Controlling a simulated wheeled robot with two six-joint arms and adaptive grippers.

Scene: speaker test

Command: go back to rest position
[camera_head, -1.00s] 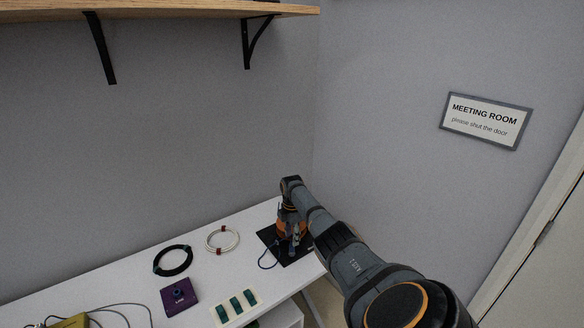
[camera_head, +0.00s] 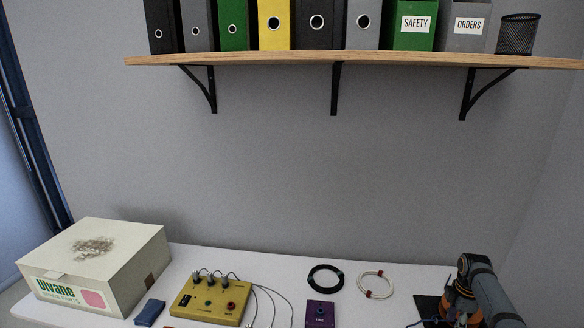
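My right arm comes in at the bottom right, and its wrist bends down over a black mat (camera_head: 427,306). My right gripper (camera_head: 455,312) is low over this mat, at the right end of the white table (camera_head: 372,257). Orange and dark parts show there. Its fingertips are too small and too hidden by the arm to tell whether they are open or hold something. A blue cable (camera_head: 415,323) lies on the mat's left side. My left gripper is not in view.
A yellow box with knobs and cables (camera_head: 212,300), a purple box (camera_head: 320,315), a black cable coil (camera_head: 325,278) and a white coil (camera_head: 375,284) lie on the table. A big carton (camera_head: 97,265) stands at left. A shelf (camera_head: 350,58) with binders hangs above.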

